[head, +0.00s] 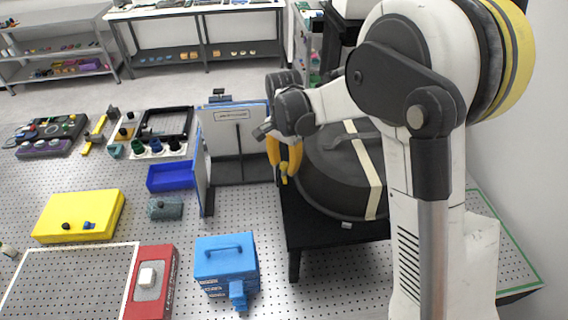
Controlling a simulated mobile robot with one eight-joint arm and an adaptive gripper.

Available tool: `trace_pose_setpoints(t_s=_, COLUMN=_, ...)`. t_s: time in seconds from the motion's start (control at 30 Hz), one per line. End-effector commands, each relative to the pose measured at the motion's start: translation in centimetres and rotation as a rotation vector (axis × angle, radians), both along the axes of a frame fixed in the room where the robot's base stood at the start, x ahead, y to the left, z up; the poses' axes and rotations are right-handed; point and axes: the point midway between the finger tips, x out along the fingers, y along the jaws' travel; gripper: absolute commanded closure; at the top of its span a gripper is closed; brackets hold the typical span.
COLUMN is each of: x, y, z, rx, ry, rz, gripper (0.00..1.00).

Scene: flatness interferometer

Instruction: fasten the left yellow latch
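A dark round-lidded chamber (325,178) with a cream strap across it sits on a black stand. A small yellow piece (284,170), which looks like the left yellow latch, shows at the chamber's left edge. My gripper (284,162) reaches down over that edge from a dark wrist. Two curved orange-yellow fingers are at the small yellow piece, one on each side. They overlap it in the picture, so I cannot tell whether they touch or grip it. The latch's exact position is unclear, and my arm hides the chamber's right side.
A blue-edged upright panel (201,170) stands just left of the chamber. A blue box (225,255), a blue tray (170,177) and a yellow case (80,215) lie on the perforated surface. My arm fills the right side. Benches (200,10) line the back.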

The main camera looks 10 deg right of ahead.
Motion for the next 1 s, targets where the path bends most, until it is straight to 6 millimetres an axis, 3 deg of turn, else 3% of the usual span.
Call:
trace_pose_setpoints(t_s=0.03, x=0.0, y=0.0, z=0.01, rx=0.0, ry=0.0, rz=0.0, gripper=0.81)
trace_pose_setpoints(t_s=0.1, x=0.0, y=0.0, z=0.02, rx=0.0, ry=0.0, rz=0.0, gripper=1.0)
trace_pose_setpoints(t_s=0.57, x=0.0, y=0.0, z=-0.09, rx=0.0, ry=0.0, rz=0.067, gripper=1.0)
trace_pose_setpoints(t_s=1.0, x=0.01, y=0.0, z=-0.26, rx=0.0, ry=0.0, rz=0.421, gripper=1.0)
